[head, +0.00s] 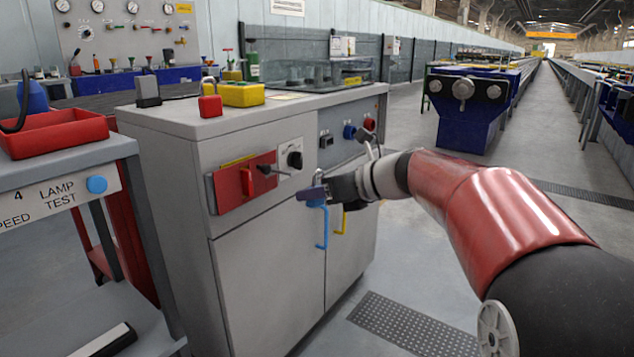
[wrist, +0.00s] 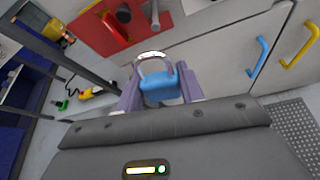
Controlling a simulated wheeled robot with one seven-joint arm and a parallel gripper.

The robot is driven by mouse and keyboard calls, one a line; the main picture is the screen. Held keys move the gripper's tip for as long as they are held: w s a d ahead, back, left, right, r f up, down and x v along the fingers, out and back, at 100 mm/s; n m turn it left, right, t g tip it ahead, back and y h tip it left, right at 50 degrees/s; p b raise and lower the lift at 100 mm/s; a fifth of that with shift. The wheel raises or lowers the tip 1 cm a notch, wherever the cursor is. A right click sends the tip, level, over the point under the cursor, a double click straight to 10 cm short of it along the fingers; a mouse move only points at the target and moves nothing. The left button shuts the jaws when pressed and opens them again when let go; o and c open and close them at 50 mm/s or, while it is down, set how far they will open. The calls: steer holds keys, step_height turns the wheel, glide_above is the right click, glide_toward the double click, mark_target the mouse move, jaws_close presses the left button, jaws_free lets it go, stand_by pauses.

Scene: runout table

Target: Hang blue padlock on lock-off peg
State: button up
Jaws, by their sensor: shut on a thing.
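The blue padlock (wrist: 158,85) is between the purple fingers of my gripper (wrist: 160,92) in the wrist view, its grey shackle pointing away from the palm. My gripper (head: 315,191) is shut on it in front of the grey cabinet doors in the head view, where a little of the blue padlock (head: 316,203) shows. A grey peg (head: 267,169) sticks out by the red switch panel (head: 230,187), left of and above my gripper. It also seems to show in the wrist view (wrist: 124,14), beyond the shackle and apart from it.
A blue door handle (head: 322,230) and a yellow one (head: 341,222) project near my gripper. A red tray (head: 55,133) is at left.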

steer(key=shift+w+a+f, duration=0.1)
steer(key=shift+w+a, duration=0.7)
steer(key=shift+a, duration=0.25)
steer(key=shift+w+a+f, duration=0.15)
steer(key=shift+w+a, duration=0.7)
steer(key=shift+a, duration=0.2)
steer(key=shift+w+a+f, duration=0.1)
steer(key=shift+w+a, duration=0.7)
steer(key=shift+a, duration=0.25)
steer(key=shift+w+a+f, duration=0.3)
steer(key=shift+f, duration=0.05)
steer(key=shift+f, duration=0.1)
steer(key=o, duration=1.1)
